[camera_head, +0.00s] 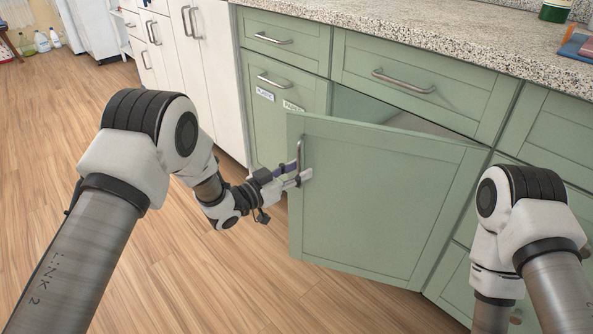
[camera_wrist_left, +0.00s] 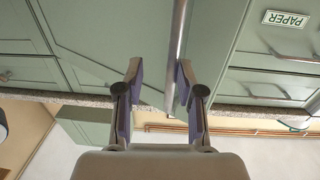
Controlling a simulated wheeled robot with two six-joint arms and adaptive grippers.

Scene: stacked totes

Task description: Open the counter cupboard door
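The green counter cupboard door (camera_head: 375,205) stands partly open, swung out from hinges on its right side. A dark gap and part of the cupboard inside (camera_head: 375,112) show above its top edge. Its upright metal handle (camera_head: 301,158) is near the door's free left edge. My left gripper (camera_head: 297,178) is at this handle, fingers on either side of it. In the left wrist view the fingers (camera_wrist_left: 159,85) are apart, and the handle bar (camera_wrist_left: 178,45) runs between them, close to the right finger, with a gap to the left one. My right gripper is out of view.
Green drawers (camera_head: 403,85) sit above the door under a speckled countertop (camera_head: 430,32). A labelled green front (camera_head: 283,125) and white cabinets (camera_head: 205,75) are to the left. My right arm is close to the cabinets at right. Wooden floor (camera_head: 190,285) is clear at left.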

